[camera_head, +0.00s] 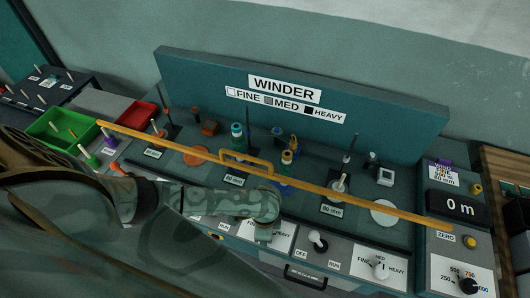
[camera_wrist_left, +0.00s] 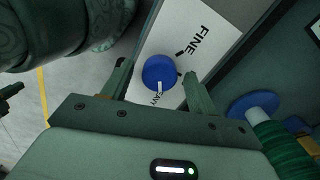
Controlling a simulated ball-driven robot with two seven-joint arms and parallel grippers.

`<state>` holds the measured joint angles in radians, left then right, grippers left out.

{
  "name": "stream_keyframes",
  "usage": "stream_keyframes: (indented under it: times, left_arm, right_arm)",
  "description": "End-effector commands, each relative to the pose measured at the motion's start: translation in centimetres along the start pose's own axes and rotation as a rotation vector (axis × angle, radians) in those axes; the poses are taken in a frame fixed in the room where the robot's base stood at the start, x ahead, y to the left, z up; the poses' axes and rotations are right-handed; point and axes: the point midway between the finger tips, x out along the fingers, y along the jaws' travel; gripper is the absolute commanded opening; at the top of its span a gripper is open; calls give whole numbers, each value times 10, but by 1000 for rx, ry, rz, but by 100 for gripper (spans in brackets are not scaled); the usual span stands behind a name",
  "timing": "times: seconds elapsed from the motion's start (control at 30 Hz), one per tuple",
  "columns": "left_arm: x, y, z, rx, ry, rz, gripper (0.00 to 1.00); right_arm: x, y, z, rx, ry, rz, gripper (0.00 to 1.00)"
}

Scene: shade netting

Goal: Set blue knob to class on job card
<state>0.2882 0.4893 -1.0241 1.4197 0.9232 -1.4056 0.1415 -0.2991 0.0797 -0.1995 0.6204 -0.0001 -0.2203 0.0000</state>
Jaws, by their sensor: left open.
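The blue knob (camera_wrist_left: 158,73) sits on a white plate (camera_wrist_left: 176,30) marked FINE in the left wrist view. Its white pointer is toward a partly hidden word ending in "AVY". My left gripper (camera_wrist_left: 157,84) is open, with one finger on each side of the knob; contact cannot be told. In the head view my left gripper (camera_head: 263,232) is over the front panel and hides the blue knob. A small white card (camera_head: 442,174) with a purple clip stands at the right; its print is small and hard to read.
A yellow bar (camera_head: 340,193) crosses above the bench. A black dial (camera_head: 468,284) and a 0 m display (camera_head: 459,207) are at the right.

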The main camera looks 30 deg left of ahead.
Motion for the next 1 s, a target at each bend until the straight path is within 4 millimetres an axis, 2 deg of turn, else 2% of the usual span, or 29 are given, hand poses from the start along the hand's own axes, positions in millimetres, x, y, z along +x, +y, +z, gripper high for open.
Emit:
stream_keyframes:
  times: [0.13,0.17,0.3,0.33,0.67,1.0]
  left_arm:
    - [-1,0,0,0,0,0,59]
    - [-1,0,0,0,0,0,56]
    - [-1,0,0,0,0,0,17]
    - [-1,0,0,0,0,0,14]
    - [-2,0,0,-33,-1,0,14]
    - [-6,2,0,-245,-1,4,14]
  right_arm:
    - [0,2,1,0,-1,2,0]
    - [0,2,1,0,-1,3,0]
    - [0,2,1,0,-1,3,0]
    - [0,2,1,0,-1,3,0]
    - [-7,2,0,0,0,2,0]
    - [-42,2,-6,-1,6,2,0]
